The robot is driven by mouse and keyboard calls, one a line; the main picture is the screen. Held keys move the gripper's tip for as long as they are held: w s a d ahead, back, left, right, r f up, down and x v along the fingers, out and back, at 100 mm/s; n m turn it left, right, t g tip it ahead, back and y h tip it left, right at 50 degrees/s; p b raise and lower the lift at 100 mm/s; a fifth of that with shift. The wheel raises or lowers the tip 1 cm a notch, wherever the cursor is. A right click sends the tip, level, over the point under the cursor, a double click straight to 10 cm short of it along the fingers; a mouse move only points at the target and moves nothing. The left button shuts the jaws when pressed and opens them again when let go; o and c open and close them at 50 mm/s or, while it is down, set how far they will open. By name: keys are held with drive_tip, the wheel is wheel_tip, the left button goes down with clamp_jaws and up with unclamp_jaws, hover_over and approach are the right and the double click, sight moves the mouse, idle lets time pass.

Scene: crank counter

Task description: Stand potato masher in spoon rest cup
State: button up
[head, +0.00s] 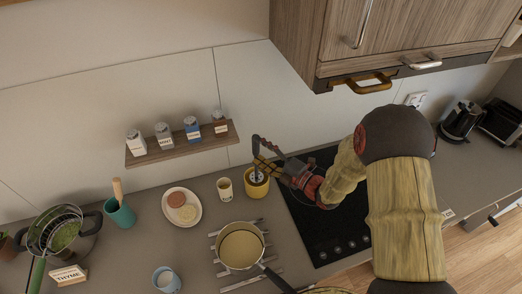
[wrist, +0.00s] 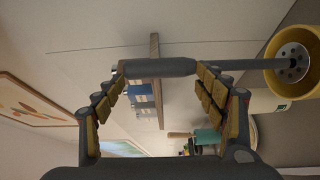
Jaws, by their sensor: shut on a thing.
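The potato masher has a dark grey handle (wrist: 158,68) between my fingertips (wrist: 162,75) in the wrist view. Its rod runs right to a pale perforated plate (wrist: 291,62). That plate shows within the mouth of the yellow spoon rest cup (wrist: 312,40); how deep it sits I cannot tell. In the head view the yellow cup (head: 257,190) stands on the counter left of the hob, and the masher's plate (head: 257,176) shows at its opening. My gripper (head: 266,164) is shut on the masher just above the cup, partly covering it.
A cream cup (head: 225,189) stands close left of the yellow cup. A saucepan (head: 240,247) is in front, and the black hob (head: 325,225) is to the right. A wall shelf (head: 182,146) with several labelled jars is behind left. A plate (head: 182,222) lies further left.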

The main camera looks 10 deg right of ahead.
drive_tip(key=shift+f+b, duration=1.6)
drive_tip(key=shift+f, duration=1.4)
drive_tip(key=o, duration=2)
drive_tip(key=shift+o, duration=0.5)
drive_tip(key=v, duration=1.2)
